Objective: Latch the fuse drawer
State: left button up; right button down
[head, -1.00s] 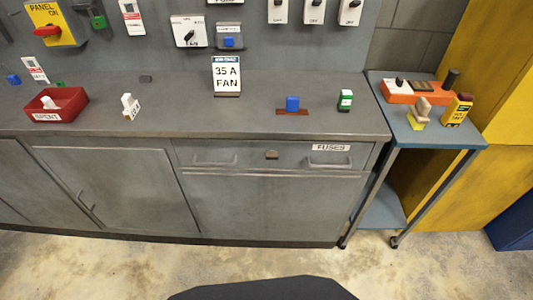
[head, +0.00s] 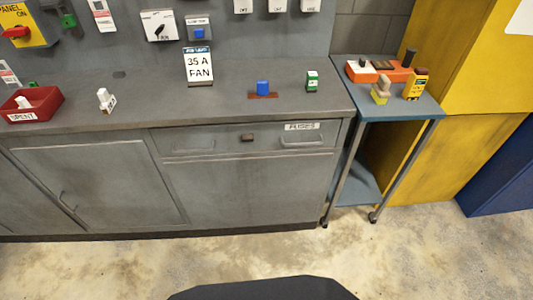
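The fuse drawer (head: 222,144) is a wide grey drawer front under the right part of the bench top. Neither of my grippers shows in the head view.
On the bench top (head: 150,95) stand a red bin (head: 47,108), a 35 A FAN sign (head: 199,66), a blue block (head: 263,87) on a brown base and a green-and-white fuse (head: 312,80). A blue cart (head: 432,108) stands at the right. The floor in front is clear.

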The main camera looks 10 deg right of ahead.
aim_at(248, 138)
jog(key=z, duration=0.4)
jog(key=k, duration=0.95)
jog(key=z, duration=0.9)
jog(key=i, duration=1.4)
jog(key=u, duration=0.6)
